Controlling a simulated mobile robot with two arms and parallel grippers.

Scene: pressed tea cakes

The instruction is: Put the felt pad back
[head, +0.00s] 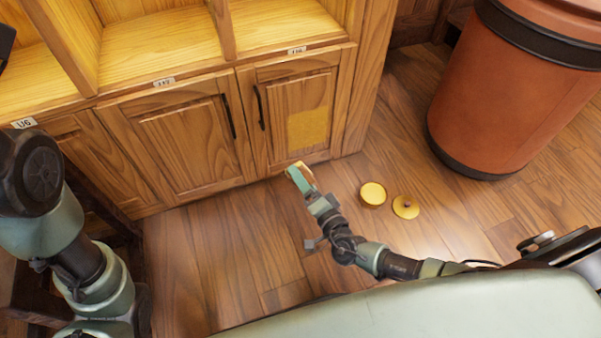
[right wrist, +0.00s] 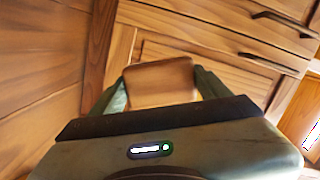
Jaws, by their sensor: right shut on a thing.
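My right gripper (head: 300,174) is low in front of the cabinet doors, just above the floor.
An open-looking round yellow tin (head: 373,193) and a yellow lid with a knob (head: 406,207) are on the wooden floor, right of my gripper. A large terracotta bin (head: 510,85) stands at right. A yellow patch (head: 301,127) is on the right cabinet door (head: 283,92).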

